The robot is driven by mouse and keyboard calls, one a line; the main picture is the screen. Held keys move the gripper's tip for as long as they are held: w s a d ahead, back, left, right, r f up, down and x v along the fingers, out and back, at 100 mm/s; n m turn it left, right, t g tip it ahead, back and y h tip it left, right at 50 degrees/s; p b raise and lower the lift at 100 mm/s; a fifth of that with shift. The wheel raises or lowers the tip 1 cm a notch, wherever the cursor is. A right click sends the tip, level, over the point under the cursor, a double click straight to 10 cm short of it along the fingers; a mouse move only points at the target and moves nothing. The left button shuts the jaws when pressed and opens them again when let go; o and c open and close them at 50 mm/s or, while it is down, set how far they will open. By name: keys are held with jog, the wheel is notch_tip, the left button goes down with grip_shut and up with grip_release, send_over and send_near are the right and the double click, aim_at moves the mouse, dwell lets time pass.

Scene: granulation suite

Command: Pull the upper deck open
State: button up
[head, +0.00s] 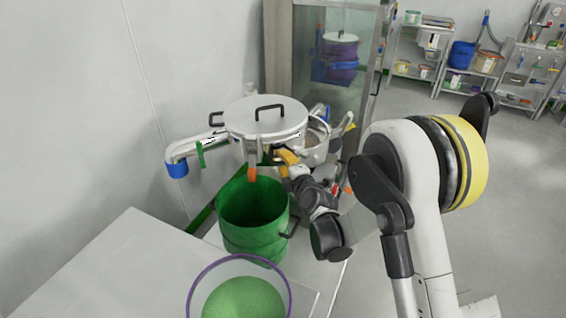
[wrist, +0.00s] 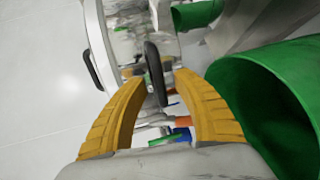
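The sifter stands against the wall in the head view, with a round silver lid (head: 265,120) carrying a black handle on top. Below the lid is a metal deck (head: 250,150), partly hidden by my arm and gripper. My gripper (head: 284,157) has yellow fingers and is at the deck's front right side. In the wrist view, a black bar handle (wrist: 155,74) lies between the open fingertips of my gripper (wrist: 158,80). I see gaps between the handle and both fingers. The handle cannot be made out in the head view.
A green bin (head: 252,215) stands just below the deck; its wall is close at right in the wrist view (wrist: 270,100). A clear purple-rimmed tub (head: 240,290) of green material is in front. A steel pan (head: 316,142) sits to the right. Blue-tipped spout (head: 177,168) at left.

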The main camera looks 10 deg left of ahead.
jog(key=v, duration=0.7)
jog(key=shift+s, duration=0.2)
jog(key=shift+d, duration=0.15)
